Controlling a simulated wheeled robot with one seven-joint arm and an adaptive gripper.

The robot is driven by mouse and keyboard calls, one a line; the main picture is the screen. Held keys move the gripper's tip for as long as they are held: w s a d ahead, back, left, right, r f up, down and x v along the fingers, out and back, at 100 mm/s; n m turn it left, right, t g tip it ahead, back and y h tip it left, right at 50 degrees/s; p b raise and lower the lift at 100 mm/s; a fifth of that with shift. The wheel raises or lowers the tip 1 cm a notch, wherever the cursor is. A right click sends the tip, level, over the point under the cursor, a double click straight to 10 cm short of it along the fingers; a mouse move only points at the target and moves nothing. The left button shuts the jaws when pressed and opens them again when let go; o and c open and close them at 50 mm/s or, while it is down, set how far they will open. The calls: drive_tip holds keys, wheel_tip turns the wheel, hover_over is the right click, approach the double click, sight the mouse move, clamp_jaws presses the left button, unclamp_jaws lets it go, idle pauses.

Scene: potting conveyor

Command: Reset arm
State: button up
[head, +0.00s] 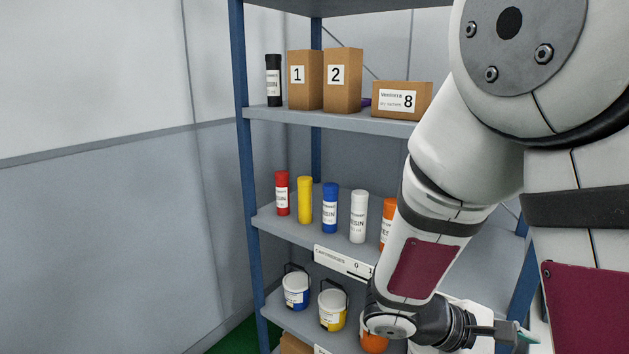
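My arm fills the right side of the head view, bent down in front of the shelving. My gripper (518,335) is at the lower right, at the end of the dark wrist, pointing right. It is seen from the side and partly cut off by the frame's bottom edge. A small teal piece shows at its tip; I cannot tell whether it is part of the gripper or something held. Whether the fingers are open or shut is not clear.
A blue-posted shelf rack (243,150) stands close behind my arm. Its top shelf holds boxes (343,80) and a black cartridge (273,80); the middle holds several coloured cartridges (330,208); the lower holds small buckets (332,309). The left side, before the wall, looks clear.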

drive_tip(key=s+a+r+m+t+y, duration=0.5)
drive_tip(key=s+a+r+m+y, duration=0.4)
drive_tip(key=s+a+r+y, duration=0.1)
drive_tip(key=shift+s+a+r+m+y, duration=0.35)
drive_tip(key=shift+a+r+y, duration=0.3)
drive_tip(key=shift+a+y, duration=0.65)
drive_tip(key=shift+d, duration=0.15)
idle(1.5)
